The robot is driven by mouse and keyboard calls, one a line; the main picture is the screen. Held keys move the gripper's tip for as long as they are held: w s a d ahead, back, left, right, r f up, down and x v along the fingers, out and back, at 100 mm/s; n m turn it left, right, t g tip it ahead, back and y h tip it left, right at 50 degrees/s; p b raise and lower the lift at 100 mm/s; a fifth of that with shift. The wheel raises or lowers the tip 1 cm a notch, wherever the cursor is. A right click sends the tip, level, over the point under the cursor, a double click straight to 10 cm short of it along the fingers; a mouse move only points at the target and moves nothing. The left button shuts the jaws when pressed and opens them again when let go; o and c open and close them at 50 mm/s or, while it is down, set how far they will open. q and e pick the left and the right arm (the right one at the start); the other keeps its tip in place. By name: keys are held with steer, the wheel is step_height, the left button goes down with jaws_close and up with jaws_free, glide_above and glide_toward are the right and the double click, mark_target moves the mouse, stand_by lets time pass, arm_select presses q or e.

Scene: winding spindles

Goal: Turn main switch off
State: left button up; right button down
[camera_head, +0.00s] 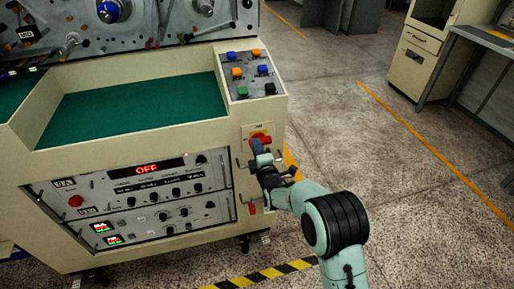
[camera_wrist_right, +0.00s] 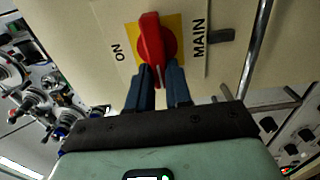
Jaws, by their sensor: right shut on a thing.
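The main switch is a red rotary knob (camera_wrist_right: 151,40) on a yellow plate, between the printed words ON and MAIN in the right wrist view. In the head view the red knob (camera_head: 261,138) is on the cabinet's front right, partly hidden by my gripper. My right gripper (camera_wrist_right: 161,82) is shut on the knob's handle, one blue finger on each side. It also shows in the head view (camera_head: 257,147). The red display (camera_head: 146,168) on the cabinet reads OFF. My left gripper is not in view.
A panel with several coloured buttons (camera_head: 250,74) is above the switch. A metal bar handle (camera_wrist_right: 257,45) runs close beside the switch plate. Control panels with knobs (camera_head: 140,195) fill the cabinet's lower front. The floor to the right is open.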

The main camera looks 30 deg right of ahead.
steer(key=c, duration=1)
jaws_free()
steer(key=shift+c, duration=0.2)
arm_select(q)
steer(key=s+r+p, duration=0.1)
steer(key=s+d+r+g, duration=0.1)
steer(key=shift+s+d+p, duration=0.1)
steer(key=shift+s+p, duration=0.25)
steer(key=shift+p, duration=0.05)
arm_select(e)
steer(key=v, duration=1.3)
steer(key=shift+s, duration=0.25)
steer(key=shift+f, duration=0.1)
